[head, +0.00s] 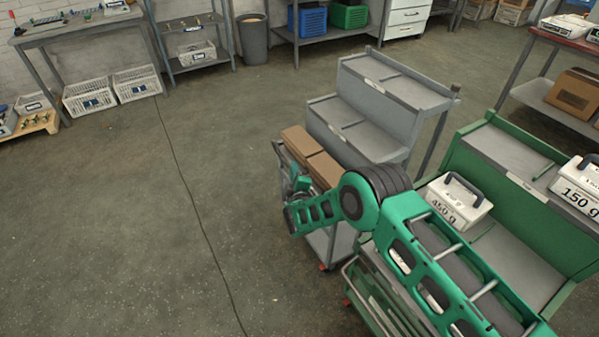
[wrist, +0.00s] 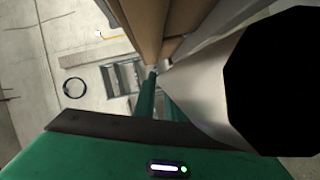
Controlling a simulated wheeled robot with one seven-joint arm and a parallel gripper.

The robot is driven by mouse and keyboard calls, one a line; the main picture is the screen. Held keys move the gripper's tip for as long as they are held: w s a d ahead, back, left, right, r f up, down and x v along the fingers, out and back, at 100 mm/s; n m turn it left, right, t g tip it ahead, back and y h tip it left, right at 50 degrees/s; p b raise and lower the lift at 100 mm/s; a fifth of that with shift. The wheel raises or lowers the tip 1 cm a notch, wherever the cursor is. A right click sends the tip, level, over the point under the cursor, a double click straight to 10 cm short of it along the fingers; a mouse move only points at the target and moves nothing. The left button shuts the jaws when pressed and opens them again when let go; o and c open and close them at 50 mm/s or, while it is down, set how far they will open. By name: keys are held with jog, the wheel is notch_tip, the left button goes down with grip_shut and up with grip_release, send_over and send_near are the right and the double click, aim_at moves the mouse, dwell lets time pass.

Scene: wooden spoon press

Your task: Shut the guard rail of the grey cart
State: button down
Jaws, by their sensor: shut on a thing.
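The grey cart (head: 375,112) stands right of centre in the head view, with stepped shelves at its back and brown boxes (head: 318,160) on its front shelf. Its guard rail (head: 279,152) shows only in part as a thin grey bar at the left end, beside the boxes. My gripper (head: 300,184) is at that left end, just below the boxes, and largely hidden by my wrist. In the wrist view, the green fingers of my gripper (wrist: 157,76) come together close beside the brown boxes (wrist: 145,22). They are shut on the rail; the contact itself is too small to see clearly.
A green cart (head: 470,150) with white weight boxes (head: 456,204) stands close on the right, beneath my arm. Open floor (head: 110,230) lies to the left, crossed by a thin dark cable (head: 185,190). Benches and white crates (head: 90,95) line the back wall.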

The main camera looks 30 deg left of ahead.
jog(key=shift+w+d+f+m+g, duration=0.15)
jog(key=shift+w+d+m+g, duration=0.6)
jog(key=shift+w+m, duration=0.4)
jog(key=shift+d, duration=0.15)
jog(key=c, duration=1.9)
grip_release()
jog(key=shift+w, duration=0.1)
jog(key=shift+o, duration=0.4)
jog(key=v, duration=1)
jog(key=shift+s, duration=0.4)
